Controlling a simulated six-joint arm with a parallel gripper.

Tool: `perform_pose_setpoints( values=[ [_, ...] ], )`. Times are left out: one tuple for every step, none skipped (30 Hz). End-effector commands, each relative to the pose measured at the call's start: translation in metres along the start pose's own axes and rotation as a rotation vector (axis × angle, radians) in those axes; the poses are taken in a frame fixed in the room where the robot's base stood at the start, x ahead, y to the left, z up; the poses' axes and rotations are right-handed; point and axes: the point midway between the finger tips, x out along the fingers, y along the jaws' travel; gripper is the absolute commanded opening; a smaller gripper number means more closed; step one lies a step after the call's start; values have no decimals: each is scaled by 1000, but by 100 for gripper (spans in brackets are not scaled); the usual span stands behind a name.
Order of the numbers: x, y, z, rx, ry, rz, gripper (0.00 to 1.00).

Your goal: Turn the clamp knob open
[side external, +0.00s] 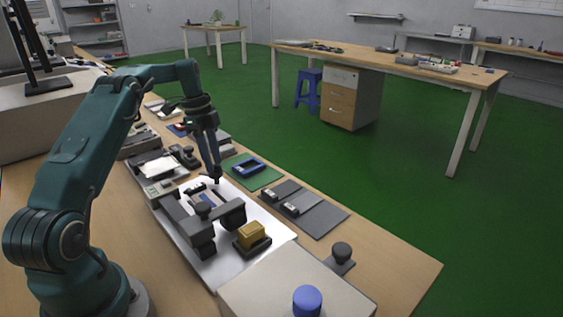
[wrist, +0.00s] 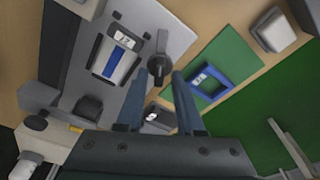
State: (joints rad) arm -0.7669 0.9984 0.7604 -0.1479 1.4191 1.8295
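A dark knob with a narrow bar-like handle (wrist: 161,45) shows in the wrist view, near the edge of a pale plate; I take it to be the clamp knob. Its round part lies between my fingertips in the picture. My gripper (wrist: 158,76) is open, with a gap between the two fingers and nothing visibly held.
On the white plate, a yellow block (side external: 251,234) sits in a black holder. A blue frame (side external: 248,167) lies on a green mat to the right. Grey trays (side external: 322,218), a black knob (side external: 342,249) and a box with a blue button (side external: 307,300) stand nearer the camera.

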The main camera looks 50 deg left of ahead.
Motion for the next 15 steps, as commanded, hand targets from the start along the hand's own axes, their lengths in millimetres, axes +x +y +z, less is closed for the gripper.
perform_pose_setpoints(
  values=[
    [-4, -1, 0, 0, -1, -3, 36],
    [-7, -1, -1, 0, -1, -3, 36],
    [-10, 0, -1, 0, -1, -3, 36],
    [-12, 0, -2, 0, -1, -3, 36],
    [-14, 0, -2, 0, -1, -3, 36],
    [-17, 0, -2, -1, -1, -3, 36],
    [-20, -1, -3, -1, -1, -3, 36],
    [-22, -1, -3, -1, -1, -2, 36],
    [-25, -1, -4, -1, -1, -3, 36],
    [-27, -1, -4, -1, -1, -3, 36],
    [-29, -1, -4, 0, -1, -3, 36],
    [-32, -1, -5, 0, -1, -3, 36],
    [-33, 0, -5, 0, -1, -2, 36],
    [-34, 0, -5, 0, -1, -2, 36],
    [-36, 0, -5, 0, -1, -2, 36]
  ],
)
